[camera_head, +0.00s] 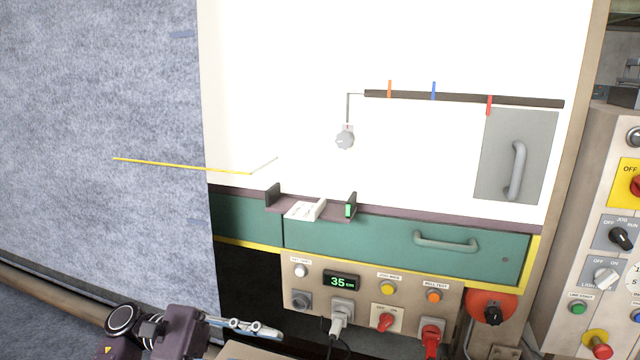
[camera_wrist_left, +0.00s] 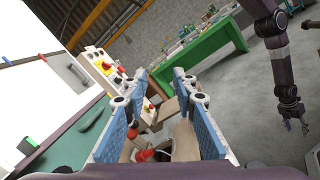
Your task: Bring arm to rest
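My left gripper (camera_head: 278,333) comes in at the lower left of the head view, seen nearly side-on in front of the control panel. In the left wrist view its two blue-padded fingers stand apart with a clear gap between the tips (camera_wrist_left: 160,76), and nothing is held between them. My right arm hangs at the right of the left wrist view, with its gripper (camera_wrist_left: 295,118) pointing down over the grey floor. Its small fingers look spread, with nothing visible between them. The right gripper is not in the head view.
A white board with a dark rail (camera_head: 465,99) and coloured clips stands above a green drawer (camera_head: 380,244). A control panel (camera_head: 405,294) with knobs and plugs is below. A yellow rod (camera_head: 180,165) sticks out left. A green table (camera_wrist_left: 208,55) stands farther off; floor beside it is clear.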

